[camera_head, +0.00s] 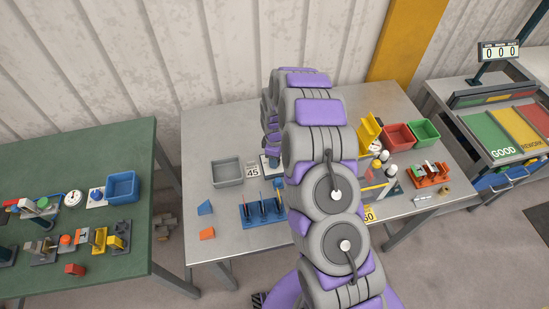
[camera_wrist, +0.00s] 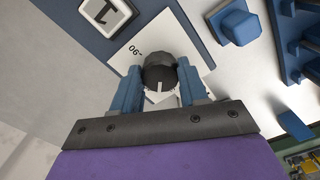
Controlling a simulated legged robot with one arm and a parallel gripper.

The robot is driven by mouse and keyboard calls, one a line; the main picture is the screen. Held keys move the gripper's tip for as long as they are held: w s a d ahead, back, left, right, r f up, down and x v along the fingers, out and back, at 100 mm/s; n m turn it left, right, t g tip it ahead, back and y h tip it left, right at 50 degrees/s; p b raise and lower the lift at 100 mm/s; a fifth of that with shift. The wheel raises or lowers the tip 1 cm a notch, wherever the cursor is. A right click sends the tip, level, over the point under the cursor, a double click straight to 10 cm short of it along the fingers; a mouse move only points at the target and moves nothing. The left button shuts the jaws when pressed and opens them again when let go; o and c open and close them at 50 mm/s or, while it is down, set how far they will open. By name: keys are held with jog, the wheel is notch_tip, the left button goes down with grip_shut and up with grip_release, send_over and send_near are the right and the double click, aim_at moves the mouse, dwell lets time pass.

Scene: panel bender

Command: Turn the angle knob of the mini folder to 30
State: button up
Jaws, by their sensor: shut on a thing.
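The angle knob (camera_wrist: 159,68) is a dark round knob with a white mark on it, in the middle of the wrist view. It sits on a white dial plate (camera_wrist: 132,52) where a figure that reads 90 shows at its left; other figures are hidden. My gripper (camera_wrist: 160,78) has its two blue fingers shut on the knob, one on each side. In the head view my arm covers most of the mini folder; a blue and white part (camera_head: 268,162) that may belong to it shows beside the arm.
On the grey table stand a 45 sign (camera_head: 252,171), a blue rack (camera_head: 262,211), a grey bin (camera_head: 227,171) and red (camera_head: 398,136) and green (camera_head: 424,131) bins.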

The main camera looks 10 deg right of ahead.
jog(key=n, duration=0.4)
jog(key=shift+b, duration=0.35)
jog(key=shift+w+d+n, duration=0.1)
jog(key=shift+n, duration=0.6)
jog(key=shift+r, duration=0.1)
jog(key=o, duration=1.1)
jog(key=shift+d, duration=0.15)
jog(key=shift+c, duration=0.2)
jog(key=shift+r, duration=0.2)
notch_tip(320, 180, up, 17)
jog(key=p, duration=0.1)
jog(key=shift+w+f, duration=0.1)
